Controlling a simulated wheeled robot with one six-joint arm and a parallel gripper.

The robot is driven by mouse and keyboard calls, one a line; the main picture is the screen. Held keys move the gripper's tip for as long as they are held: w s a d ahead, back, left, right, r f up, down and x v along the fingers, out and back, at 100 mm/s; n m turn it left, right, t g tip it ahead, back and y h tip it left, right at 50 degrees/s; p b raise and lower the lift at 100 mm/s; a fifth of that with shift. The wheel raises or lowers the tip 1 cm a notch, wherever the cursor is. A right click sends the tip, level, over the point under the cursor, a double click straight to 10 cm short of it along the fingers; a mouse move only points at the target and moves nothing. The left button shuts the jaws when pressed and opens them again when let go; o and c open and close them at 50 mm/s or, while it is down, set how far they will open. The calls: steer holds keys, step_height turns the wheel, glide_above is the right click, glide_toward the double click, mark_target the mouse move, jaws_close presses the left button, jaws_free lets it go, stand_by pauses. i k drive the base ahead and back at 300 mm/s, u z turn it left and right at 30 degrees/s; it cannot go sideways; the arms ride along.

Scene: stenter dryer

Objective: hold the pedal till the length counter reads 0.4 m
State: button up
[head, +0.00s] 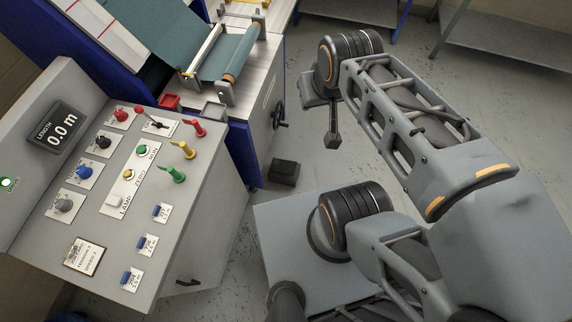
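The length counter (58,128) is a dark display on the upright back of the grey control console and reads 0.0 m. A small black box on the floor (285,172), beside the blue machine frame, looks like the pedal. My gripper (333,139) is at the end of my arm, to the right of and a little above the box in the picture. It points down and appears apart from the box. Its fingers are seen edge-on, so their opening is unclear. Nothing is visibly held.
The grey console (225,215) carries coloured knobs, levers and buttons; a green lamp (7,183) is lit. Behind it, teal fabric (226,55) runs over a roller. A handwheel (279,115) sticks out near the box. Metal tables (510,38) stand at the back; open floor lies between.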

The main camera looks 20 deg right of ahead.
mark_target(288, 167)
steer(key=z, duration=0.5)
steer(key=k, duration=0.6)
steer(key=z, duration=0.65)
steer(key=i, duration=0.7)
steer(key=u, duration=1)
steer(key=i, duration=0.65)
steer(key=u, duration=0.75)
